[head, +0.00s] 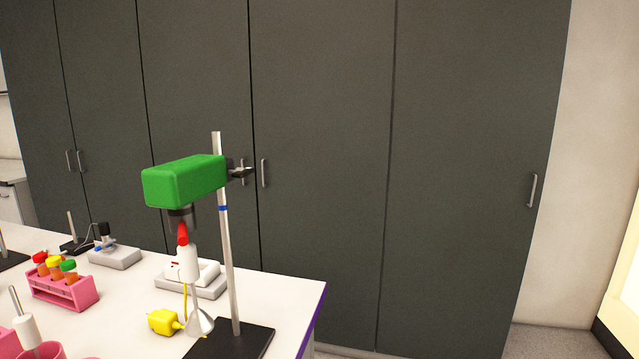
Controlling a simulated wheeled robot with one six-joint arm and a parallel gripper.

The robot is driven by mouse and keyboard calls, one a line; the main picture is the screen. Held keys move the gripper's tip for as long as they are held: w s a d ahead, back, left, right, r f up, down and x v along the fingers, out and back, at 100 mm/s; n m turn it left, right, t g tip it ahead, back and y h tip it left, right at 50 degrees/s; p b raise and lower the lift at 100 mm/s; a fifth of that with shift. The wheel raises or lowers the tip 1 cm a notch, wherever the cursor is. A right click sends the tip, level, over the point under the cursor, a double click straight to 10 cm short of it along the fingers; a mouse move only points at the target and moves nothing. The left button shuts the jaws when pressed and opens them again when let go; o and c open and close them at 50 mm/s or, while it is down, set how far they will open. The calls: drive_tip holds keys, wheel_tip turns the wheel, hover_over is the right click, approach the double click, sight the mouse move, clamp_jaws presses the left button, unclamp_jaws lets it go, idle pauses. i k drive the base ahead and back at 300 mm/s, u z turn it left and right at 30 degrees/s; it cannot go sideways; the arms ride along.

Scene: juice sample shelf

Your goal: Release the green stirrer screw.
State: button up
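The green stirrer (185,181) is a box-shaped green head with a dark chuck (181,215) under it. It is held high on a silver upright rod (229,262) with a blue band. A dark clamp with a screw (240,173) joins the stirrer to the rod at the stirrer's right end. The screw is small here, and I cannot tell whether it is tight or loose. The rod stands on a black base plate (232,341) near the table's right edge. My gripper is not in view.
The white table (130,292) has a purple right edge. Below the stirrer are a white, red-tipped piece (188,264) and a yellow object (163,321). A pink rack (63,292) of capped tubes stands left. Dark cabinets (320,150) stand behind. Space right of the table looks clear.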

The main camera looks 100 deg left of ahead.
sight(240, 173)
drive_tip(key=i, duration=0.65)
drive_tip(key=u, duration=3.75)
drive_tip(key=k, duration=0.5)
drive_tip(key=z, duration=0.6)
drive_tip(key=i, duration=0.65)
drive_tip(key=u, duration=0.55)
